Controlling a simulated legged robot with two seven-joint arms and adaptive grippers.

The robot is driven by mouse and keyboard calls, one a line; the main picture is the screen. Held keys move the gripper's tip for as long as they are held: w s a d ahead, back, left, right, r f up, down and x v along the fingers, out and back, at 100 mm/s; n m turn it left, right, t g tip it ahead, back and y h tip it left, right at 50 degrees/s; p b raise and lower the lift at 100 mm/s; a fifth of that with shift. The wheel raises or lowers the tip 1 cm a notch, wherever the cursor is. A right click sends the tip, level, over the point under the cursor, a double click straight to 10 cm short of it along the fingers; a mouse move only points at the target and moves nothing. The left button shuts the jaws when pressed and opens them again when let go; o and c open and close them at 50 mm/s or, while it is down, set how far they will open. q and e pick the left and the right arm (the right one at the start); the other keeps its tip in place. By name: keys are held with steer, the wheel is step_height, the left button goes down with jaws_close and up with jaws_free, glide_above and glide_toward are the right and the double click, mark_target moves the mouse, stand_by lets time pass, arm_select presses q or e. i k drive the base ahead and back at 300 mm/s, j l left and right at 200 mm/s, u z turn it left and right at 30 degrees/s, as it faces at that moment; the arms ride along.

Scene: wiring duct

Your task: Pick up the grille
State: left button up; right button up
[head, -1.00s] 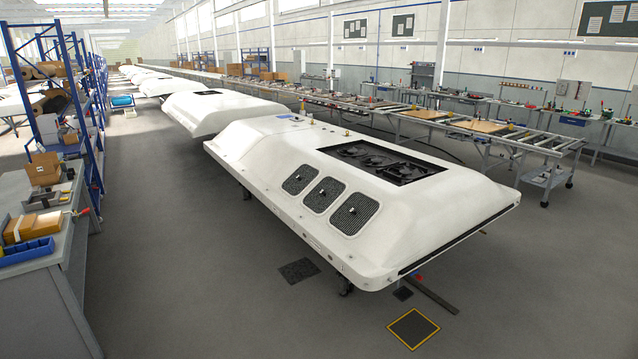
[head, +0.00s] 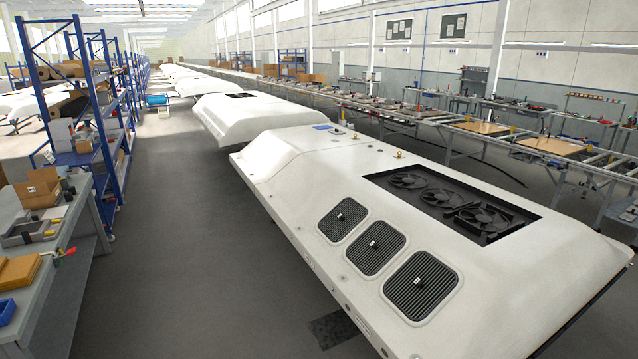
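Three dark square grilles sit in a row on the sloped side of a large white housing (head: 310,185). I cannot tell which one the task means. Neither of my grippers shows in the head view.
The housing's top has a dark opening with several black fans (head: 440,197). A workbench (head: 65,270) with boxes and a blue shelf rack (head: 85,110) stand at the left. A long roller conveyor (head: 480,128) runs along the right. The grey floor (head: 190,260) between bench and housing is clear.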

mark_target(373, 249)
steer(key=i+z, duration=0.25)
steer(key=i, duration=0.2)
steer(key=i+j+z, duration=0.2)
steer(key=i, duration=0.2)
steer(key=i+j+z, duration=0.25)
steer(key=i, duration=0.15)
steer(key=i+j+z, duration=0.2)
steer(key=i, duration=0.2)
